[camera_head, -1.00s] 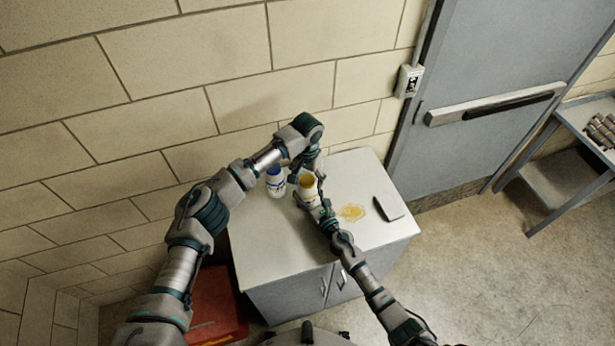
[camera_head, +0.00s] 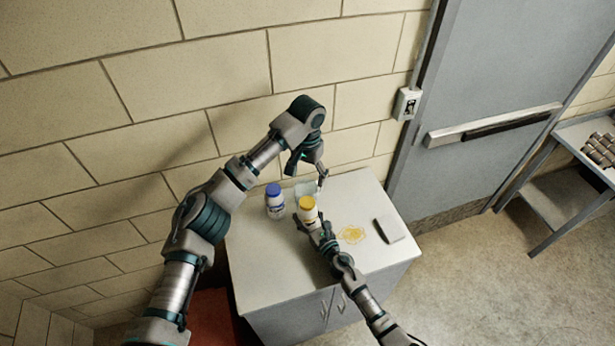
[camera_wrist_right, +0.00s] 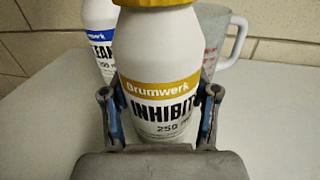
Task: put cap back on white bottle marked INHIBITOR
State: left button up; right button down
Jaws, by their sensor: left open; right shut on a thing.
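The white INHIBITOR bottle (camera_head: 308,216) stands upright above or on the cabinet top; I cannot tell whether its base touches. Its label with a yellow band shows in the right wrist view (camera_wrist_right: 160,100). The yellow cap (camera_head: 306,202) sits on top of the bottle; its lower edge also shows in the right wrist view (camera_wrist_right: 155,3). How tightly it is seated I cannot tell. My right gripper (camera_wrist_right: 160,112) is shut around the bottle's body. My left gripper (camera_head: 321,184) is open, behind and to the right of the cap, apart from it.
A white bottle with a blue cap (camera_head: 274,203) stands to the left. A clear measuring jug (camera_wrist_right: 216,42) stands behind. A yellow spill (camera_head: 351,234) and a dark-edged flat object (camera_head: 390,230) lie on the cabinet top (camera_head: 270,270) to the right. The wall is close behind.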

jog(key=shift+c, duration=1.1)
grip_release()
jog(key=v, duration=1.2)
jog(key=shift+f, duration=0.15)
